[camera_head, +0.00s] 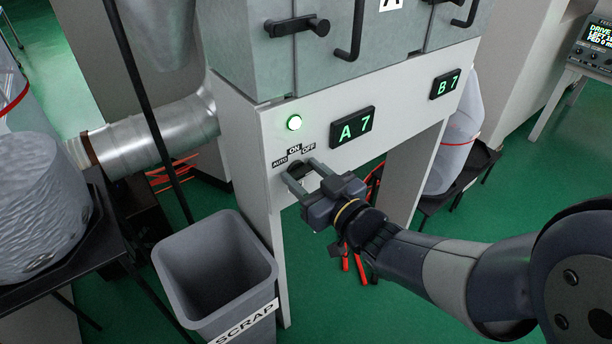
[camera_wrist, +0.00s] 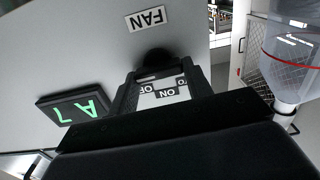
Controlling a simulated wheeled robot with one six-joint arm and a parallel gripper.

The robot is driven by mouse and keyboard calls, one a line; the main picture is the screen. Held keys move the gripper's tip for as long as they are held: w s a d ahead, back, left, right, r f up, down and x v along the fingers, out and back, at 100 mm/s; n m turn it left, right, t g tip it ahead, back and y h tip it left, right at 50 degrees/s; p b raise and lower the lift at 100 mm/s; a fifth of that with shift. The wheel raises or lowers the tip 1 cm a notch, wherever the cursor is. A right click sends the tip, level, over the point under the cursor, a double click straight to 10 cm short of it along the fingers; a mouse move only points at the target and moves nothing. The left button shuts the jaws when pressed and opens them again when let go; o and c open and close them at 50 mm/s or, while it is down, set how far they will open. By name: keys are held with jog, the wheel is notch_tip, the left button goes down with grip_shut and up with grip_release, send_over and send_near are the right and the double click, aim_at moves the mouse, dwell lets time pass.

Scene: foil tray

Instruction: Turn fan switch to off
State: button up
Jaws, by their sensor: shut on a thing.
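The fan switch (camera_head: 296,169) is a black rotary knob on the white panel, with AUTO, ON and OFF labels above it. In the wrist view the knob (camera_wrist: 155,57) shows upside down, between the FAN label (camera_wrist: 146,19) and the position labels (camera_wrist: 165,92). My gripper (camera_head: 301,171) reaches the panel from the lower right, its two fingers on either side of the knob and shut on it. The fingers also flank the knob in the wrist view (camera_wrist: 158,76). The fingers partly cover the knob, and I cannot tell which label its pointer faces.
A green lamp (camera_head: 294,122) is lit above the switch. The A7 display (camera_head: 352,127) is just right of it and the B7 display (camera_head: 445,84) farther right. A grey scrap bin (camera_head: 164,255) stands below left. A silver duct (camera_head: 150,138) runs at the left.

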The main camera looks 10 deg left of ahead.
jog(key=n+b, duration=0.4)
jog(key=shift+f, duration=0.25)
jog(key=shift+s+a+r+n+b, duration=0.1)
jog(key=shift+s+n+b, duration=0.05)
jog(key=shift+n+b, duration=1.85)
jog(key=shift+n+p, duration=0.35)
jog(key=shift+n, duration=0.05)
jog(key=o, duration=1)
jog(key=p+v, duration=0.3)
jog(key=v, duration=0.7)
jog(key=shift+s+d+p, duration=0.25)
jog(key=shift+s+p, duration=0.05)
jog(key=shift+p, duration=0.1)
